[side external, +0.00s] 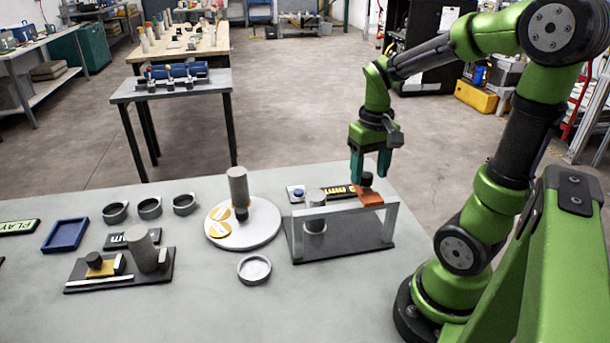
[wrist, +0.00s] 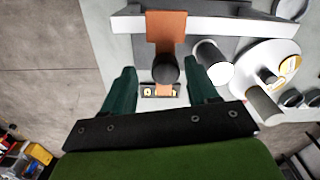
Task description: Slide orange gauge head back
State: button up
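The orange gauge head (side external: 371,198) sits on the pale crossbar (side external: 345,207) of a small gantry, near the bar's right end. A dark round knob (side external: 366,179) stands up from it. In the wrist view the orange head (wrist: 167,28) lies across the bar (wrist: 220,22), with the knob (wrist: 165,69) toward me. My gripper (side external: 371,180) points down at the head with its green fingers apart. In the wrist view its fingertips (wrist: 158,66) are on either side of the knob, with visible gaps on both sides. Whether the fingertips are level with the knob is hard to tell.
A grey cylinder (side external: 314,214) stands at the gantry's left end. A white turntable (side external: 268,232) with another cylinder is left of it. A black plate with yellow letters (side external: 338,192) lies behind the bar. A shallow ring dish (side external: 254,269) lies in front.

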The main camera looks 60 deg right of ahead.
aim_at(369, 174)
notch_tip(369, 174, up, 17)
dwell(0.6)
dwell(0.7)
